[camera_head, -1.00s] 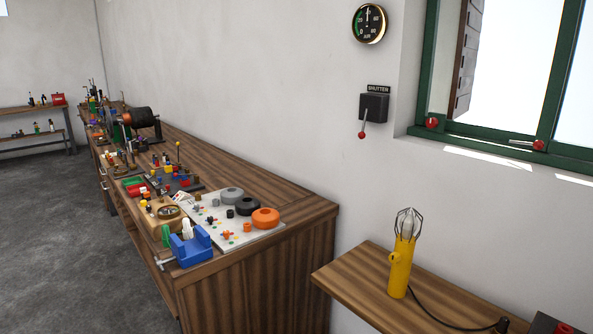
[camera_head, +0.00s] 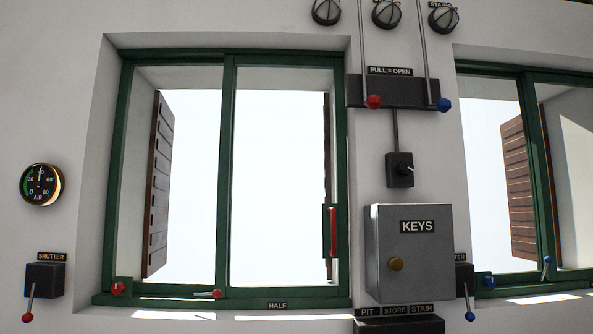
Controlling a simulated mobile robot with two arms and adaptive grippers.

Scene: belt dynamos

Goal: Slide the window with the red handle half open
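The window with the red handle (camera_head: 333,232) is on the left in the head view, in a green frame (camera_head: 226,170). The upright red handle sits on a green plate at the right edge of its right-hand sash (camera_head: 280,180). That edge is against the right side of the frame. A "HALF" label (camera_head: 277,306) is on the sill below this sash. A small lever with a red knob (camera_head: 208,293) lies at the bottom near the middle post, and a red knob (camera_head: 118,288) is at the lower left corner. Neither of my grippers shows.
A grey "KEYS" box (camera_head: 415,265) hangs just right of the window. Above it is a "PULL = OPEN" panel with red and blue pull knobs (camera_head: 373,102). A second green window with blue knobs (camera_head: 490,281) is at right. A shutter lever (camera_head: 28,317) and air gauge (camera_head: 41,184) are at left.

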